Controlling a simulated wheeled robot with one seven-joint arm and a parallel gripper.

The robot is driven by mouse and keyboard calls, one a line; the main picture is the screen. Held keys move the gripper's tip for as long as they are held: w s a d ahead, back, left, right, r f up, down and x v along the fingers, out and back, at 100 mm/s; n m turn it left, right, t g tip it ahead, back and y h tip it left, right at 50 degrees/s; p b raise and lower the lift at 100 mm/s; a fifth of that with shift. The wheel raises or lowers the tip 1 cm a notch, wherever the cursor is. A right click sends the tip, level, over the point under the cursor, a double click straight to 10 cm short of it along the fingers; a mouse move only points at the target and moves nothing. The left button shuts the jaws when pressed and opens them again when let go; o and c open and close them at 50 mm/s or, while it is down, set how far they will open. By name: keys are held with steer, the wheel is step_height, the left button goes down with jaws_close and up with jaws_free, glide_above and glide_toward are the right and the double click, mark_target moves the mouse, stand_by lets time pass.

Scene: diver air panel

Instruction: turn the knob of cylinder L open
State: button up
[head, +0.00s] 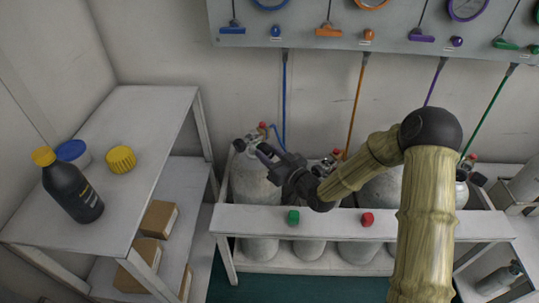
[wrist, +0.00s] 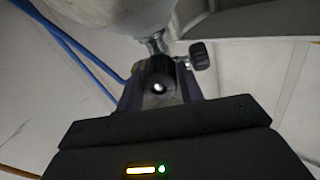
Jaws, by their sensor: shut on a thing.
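The leftmost grey gas cylinder (head: 250,183) stands in the rack, with a valve at its top and a blue hose (head: 284,100) running up to the panel. No letter is readable on it. My gripper (head: 265,152) is at this valve, coming from the right. In the wrist view, my gripper (wrist: 159,82) has a finger on each side of a round black knob (wrist: 157,68) and is shut on it. A second, smaller black knob (wrist: 201,56) sits on the right of the valve, outside the fingers. How far the held knob is turned cannot be told.
The white rack rail (head: 255,216) carries a green knob (head: 293,217) and a red knob (head: 367,219). More cylinders stand to the right. A white shelf (head: 150,105) on the left holds a dark bottle (head: 72,192). Blue hoses (wrist: 75,45) pass left of the fingers.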

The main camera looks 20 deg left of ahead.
steer(key=shift+f, duration=0.2)
steer(key=o, duration=1)
steer(key=shift+r, duration=0.1)
steer(key=shift+d, duration=0.1)
steer(key=v, duration=1.7)
steer(key=shift+d, duration=0.15)
